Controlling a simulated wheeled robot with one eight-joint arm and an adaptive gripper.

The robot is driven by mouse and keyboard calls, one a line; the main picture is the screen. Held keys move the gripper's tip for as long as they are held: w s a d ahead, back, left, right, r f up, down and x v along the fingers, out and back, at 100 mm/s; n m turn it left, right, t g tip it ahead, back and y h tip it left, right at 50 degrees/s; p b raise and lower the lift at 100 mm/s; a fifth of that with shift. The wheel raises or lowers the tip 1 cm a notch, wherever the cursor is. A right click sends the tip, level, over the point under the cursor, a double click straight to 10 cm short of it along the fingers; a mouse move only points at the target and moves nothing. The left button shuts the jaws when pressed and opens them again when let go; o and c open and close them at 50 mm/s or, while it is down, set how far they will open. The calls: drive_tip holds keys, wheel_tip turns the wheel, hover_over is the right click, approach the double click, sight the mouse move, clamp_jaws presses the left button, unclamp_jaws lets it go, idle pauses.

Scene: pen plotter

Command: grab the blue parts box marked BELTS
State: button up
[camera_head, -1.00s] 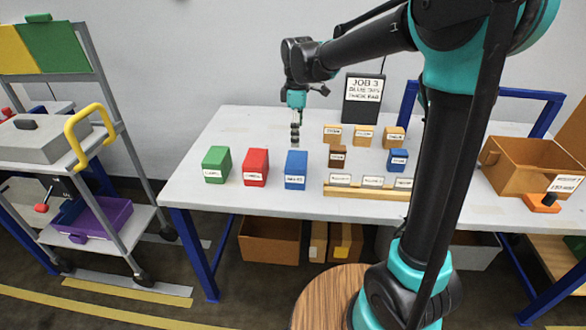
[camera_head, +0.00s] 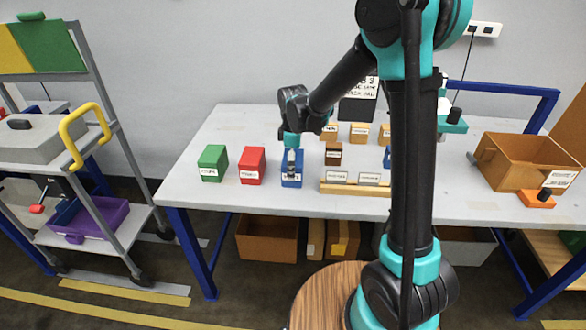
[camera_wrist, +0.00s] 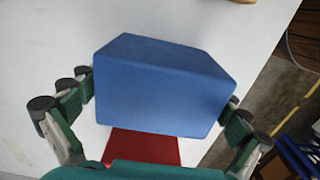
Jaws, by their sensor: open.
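A blue box (camera_head: 299,167) with a white label stands on the table, to the right of the red box; its label is too small to read. In the wrist view the blue box (camera_wrist: 165,85) fills the middle, between my spread fingers, and no label shows there. My gripper (camera_head: 291,168) is open, pointing down at this box with its fingers at the box's sides. I cannot tell whether they touch it. A second blue box (camera_head: 387,158) farther right is mostly hidden behind my arm.
A red box (camera_head: 252,166) stands close on the left, with a green box (camera_head: 213,163) beyond it. A small brown box (camera_head: 333,154) and a wooden rack (camera_head: 345,189) of labelled pieces lie to the right. An orange-brown bin (camera_head: 520,160) stands at the table's right end.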

drive_tip(key=shift+f, duration=0.35)
drive_tip(key=shift+c, duration=0.2)
drive_tip(key=c, duration=1)
